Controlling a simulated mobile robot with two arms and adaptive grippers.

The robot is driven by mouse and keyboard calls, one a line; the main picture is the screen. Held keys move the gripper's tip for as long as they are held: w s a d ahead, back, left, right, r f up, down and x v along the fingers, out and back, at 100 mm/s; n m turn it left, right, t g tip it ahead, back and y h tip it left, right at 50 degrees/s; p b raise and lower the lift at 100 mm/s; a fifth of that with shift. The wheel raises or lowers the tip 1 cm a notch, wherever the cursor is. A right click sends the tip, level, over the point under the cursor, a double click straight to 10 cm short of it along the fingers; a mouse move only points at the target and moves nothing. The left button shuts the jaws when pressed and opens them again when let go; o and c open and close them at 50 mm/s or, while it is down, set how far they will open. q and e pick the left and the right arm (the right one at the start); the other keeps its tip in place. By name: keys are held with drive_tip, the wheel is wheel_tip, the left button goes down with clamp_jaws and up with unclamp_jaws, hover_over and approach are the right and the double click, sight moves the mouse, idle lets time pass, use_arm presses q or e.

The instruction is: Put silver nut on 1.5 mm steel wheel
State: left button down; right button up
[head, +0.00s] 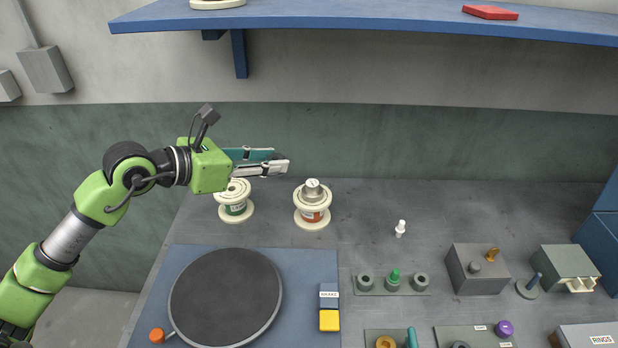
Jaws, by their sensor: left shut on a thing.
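My left gripper (278,161) reaches in from the left and points right, its fingers above and behind the left cream spool (233,187). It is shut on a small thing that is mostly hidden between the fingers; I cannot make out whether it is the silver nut. The left spool stands upright with a green band. The right cream spool (311,224) has a reddish band and a silver piece (312,191) on top. The spool labels are too small to read, so I cannot tell which is the 1.5 mm steel wheel. My right gripper is not in view.
A blue shelf (350,20) overhangs the bench. A dark round plate (226,297) lies on a blue mat at the front left. Grey holders with a green piece (393,275), a small white bottle (400,228) and grey boxes (478,285) stand to the right. The back middle is clear.

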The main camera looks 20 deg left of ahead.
sight(275, 155)
use_arm(q)
drive_tip(key=w, duration=0.1)
drive_tip(key=w+d+p, duration=0.1)
drive_tip(key=w+f+p, duration=0.1)
drive_tip(key=w, duration=0.1)
drive_tip(key=shift+w+d, duration=0.1)
drive_tip(key=shift+d, duration=0.15)
drive_tip(key=w+f, duration=0.2)
drive_tip(key=w+d+f+p, duration=0.1)
drive_tip(key=w+f, duration=0.2)
drive_tip(key=w+d+f+p, duration=0.1)
drive_tip(key=w+f, duration=0.1)
drive_tip(key=shift+w+d+f, duration=0.2)
drive_tip(key=shift+w+f, duration=0.1)
drive_tip(key=shift+w, duration=0.1)
drive_tip(key=shift+w+f, duration=0.2)
wheel_tip(275, 155, down, 3)
drive_tip(key=shift+w+d+p, duration=0.15)
drive_tip(key=shift+p, duration=0.7)
drive_tip(key=shift+f, duration=0.25)
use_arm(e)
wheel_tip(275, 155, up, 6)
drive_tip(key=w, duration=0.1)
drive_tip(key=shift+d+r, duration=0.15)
use_arm(q)
drive_tip(key=shift+f, duration=0.1)
